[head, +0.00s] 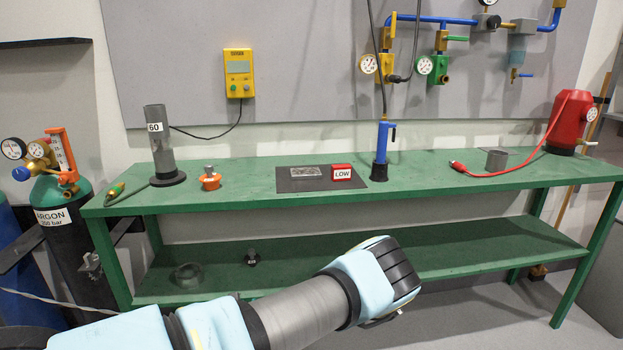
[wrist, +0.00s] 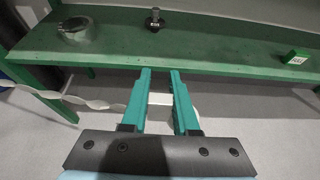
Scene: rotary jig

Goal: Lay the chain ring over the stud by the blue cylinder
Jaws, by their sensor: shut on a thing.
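My gripper (wrist: 160,72) is shut on the white chain ring (wrist: 160,98), which shows between its teal fingers in the wrist view. The pale twisted chain (wrist: 85,100) runs from the fingers to the left edge. In the head view, the chain (head: 50,298) crosses low in front of the gas cylinders and passes behind my arm; my fingertips are hidden there. The blue cylinder (head: 12,275) stands at the far left, partly cut off, beside the dark argon cylinder (head: 75,240). I cannot make out the stud in either view.
A green two-level bench (head: 420,183) stands behind my arm. Its lower shelf (wrist: 215,50) lies just beyond the fingertips, holding a grey ring (wrist: 77,30), a small dark fitting (wrist: 154,20) and a green block (wrist: 296,57). Open floor (head: 470,315) lies in front of the bench.

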